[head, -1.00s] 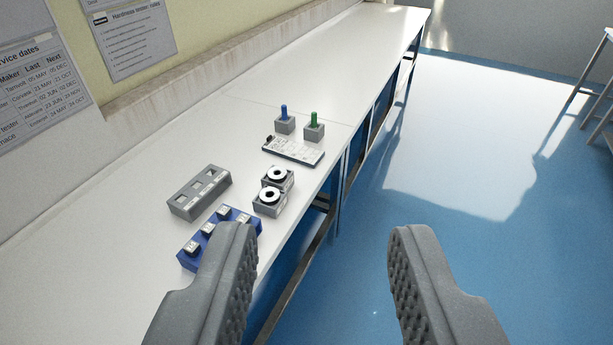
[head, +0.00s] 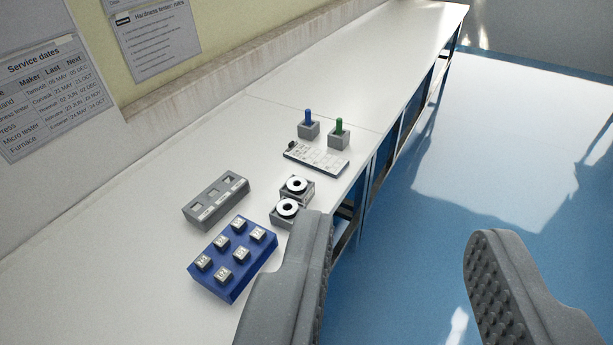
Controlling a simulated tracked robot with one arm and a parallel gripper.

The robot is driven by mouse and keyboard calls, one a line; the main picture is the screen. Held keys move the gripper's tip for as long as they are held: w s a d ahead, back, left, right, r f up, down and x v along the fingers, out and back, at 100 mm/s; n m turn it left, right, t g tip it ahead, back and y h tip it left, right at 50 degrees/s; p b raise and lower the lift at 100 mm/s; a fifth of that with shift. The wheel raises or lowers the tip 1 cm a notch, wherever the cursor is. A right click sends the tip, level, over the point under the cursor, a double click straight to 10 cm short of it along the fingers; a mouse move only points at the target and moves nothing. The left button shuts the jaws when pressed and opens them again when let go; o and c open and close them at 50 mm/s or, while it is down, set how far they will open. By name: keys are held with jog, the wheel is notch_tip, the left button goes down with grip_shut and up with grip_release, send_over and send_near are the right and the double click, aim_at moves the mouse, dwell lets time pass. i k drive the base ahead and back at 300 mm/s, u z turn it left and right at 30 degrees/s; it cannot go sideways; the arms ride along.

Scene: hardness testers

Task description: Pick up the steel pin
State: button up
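I cannot make out a steel pin for certain in the head view. A blue-topped pin (head: 308,117) and a green-topped pin (head: 339,126) stand upright in two small grey blocks toward the far part of the bench. A pale flat plate (head: 316,159) with small markings lies in front of them, with a small dark item at its left end, too small to identify. My gripper (head: 398,228) is open and empty, its fingers wide apart. Its left finger overlaps the bench's front edge in the picture; its right finger is over the blue floor.
A blue block (head: 232,284) holding several labelled metal cubes, a grey slotted holder (head: 217,202) and two grey blocks with white rings (head: 297,186) stand on the white bench (head: 360,75). The bench's far stretch is clear. The wall runs along its left side.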

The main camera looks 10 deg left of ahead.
aim_at(223, 275)
jog(key=u, duration=0.75)
jog(key=k, duration=1.15)
jog(key=u, duration=0.3)
jog(key=i, duration=1.7)
jog(key=z, duration=0.55)
